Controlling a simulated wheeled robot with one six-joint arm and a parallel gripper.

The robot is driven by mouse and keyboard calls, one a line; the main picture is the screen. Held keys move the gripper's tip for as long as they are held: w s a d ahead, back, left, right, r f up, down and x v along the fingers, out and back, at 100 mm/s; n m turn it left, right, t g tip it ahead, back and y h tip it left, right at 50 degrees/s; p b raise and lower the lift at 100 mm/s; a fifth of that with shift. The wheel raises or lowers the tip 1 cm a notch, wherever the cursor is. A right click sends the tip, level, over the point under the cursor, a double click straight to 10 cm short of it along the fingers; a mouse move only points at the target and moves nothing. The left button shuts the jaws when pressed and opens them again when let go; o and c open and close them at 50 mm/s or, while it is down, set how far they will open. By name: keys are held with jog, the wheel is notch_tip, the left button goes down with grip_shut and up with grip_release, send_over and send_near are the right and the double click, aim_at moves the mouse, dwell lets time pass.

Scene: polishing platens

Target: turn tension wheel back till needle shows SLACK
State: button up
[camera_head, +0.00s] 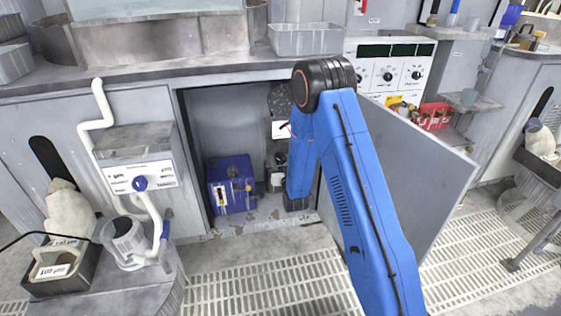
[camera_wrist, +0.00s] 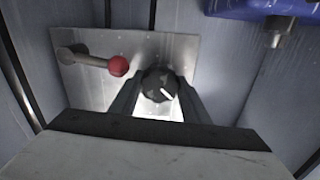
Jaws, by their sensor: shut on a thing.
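In the wrist view a round black knob (camera_wrist: 157,82) with a white pointer line sits on a bare metal plate (camera_wrist: 182,52). The line points down and to the right. My gripper (camera_wrist: 160,93) is shut on this knob, one dark finger on each side. A lever with a red ball (camera_wrist: 118,66) stands on the plate to the left of the knob, apart from the fingers. In the head view my arm reaches into the open cabinet and hides my gripper and the knob. I cannot make out a needle or the word SLACK in either view.
In the head view a blue box (camera_head: 231,186) stands on the cabinet floor, left of my arm. The open cabinet door (camera_head: 432,165) is close on the right. A dark disc (camera_head: 279,99) is partly hidden behind my arm. The grated floor in front is clear.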

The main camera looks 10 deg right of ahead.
jog(key=n, duration=0.5)
jog(key=shift+n, duration=0.3)
dwell(0.4)
jog(key=o, duration=0.8)
jog(key=shift+c, duration=0.2)
jog(key=shift+s, duration=0.1)
